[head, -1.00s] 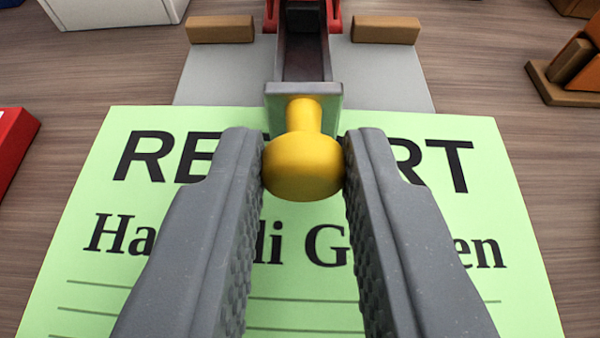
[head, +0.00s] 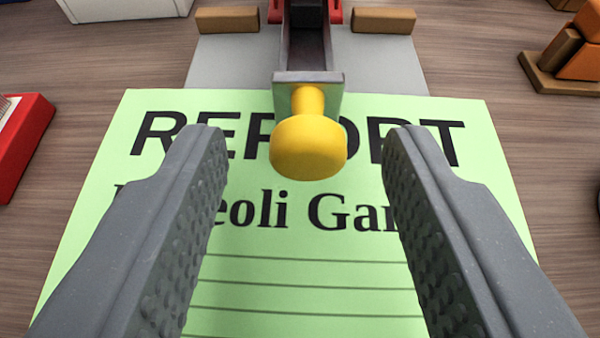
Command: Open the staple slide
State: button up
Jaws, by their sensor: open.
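The staple slide (head: 306,50) is a dark grey channel that sticks out toward me from the red stapler (head: 335,12), seen only in part at the top. A grey plate closes the slide's near end, and a yellow knob (head: 308,148) is fixed to it. My gripper (head: 305,140) is open, with one grey textured finger on each side of the knob. There is a clear gap between each finger and the knob. The fingers are above the green report sheet (head: 310,270) and hide parts of its printing.
A grey base plate (head: 235,65) lies under the slide, with brown blocks at left (head: 228,19) and right (head: 384,20). A red object (head: 25,140) is at the left edge. An orange and brown block stand (head: 570,60) is at the right. A white box (head: 125,8) is at the top left.

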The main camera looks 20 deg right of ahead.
jog(key=p+v, duration=0.2)
jog(key=v, duration=1)
jog(key=shift+s, duration=0.35)
jog(key=shift+a+r, duration=0.1)
jog(key=shift+a, duration=0.05)
jog(key=shift+r, duration=0.1)
jog(key=w+a+r+n+t, duration=0.1)
jog(key=a+r, duration=0.3)
jog(key=r, duration=0.5)
jog(key=a+r+y, duration=0.1)
jog(key=a+r, duration=0.3)
jog(key=r, duration=0.6)
jog(key=w+a+r+n+t, duration=0.1)
jog(key=a+r, duration=0.3)
jog(key=r, duration=0.5)
jog(key=s+a+r+y, duration=0.1)
jog(key=s+a+r, duration=0.3)
jog(key=r, duration=0.3)
jog(key=s+a+r+n+y, duration=0.1)
jog(key=s+a+r, duration=0.2)
jog(key=s+r, duration=0.3)
jog(key=s+a+r+n+y+p, duration=0.1)
jog(key=s+a+r, duration=0.3)
jog(key=r, duration=0.5)
jog(key=shift+s+a+r+t+y, duration=0.2)
jog(key=shift+s+a+t+y, duration=0.15)
jog(key=shift+s, duration=0.2)
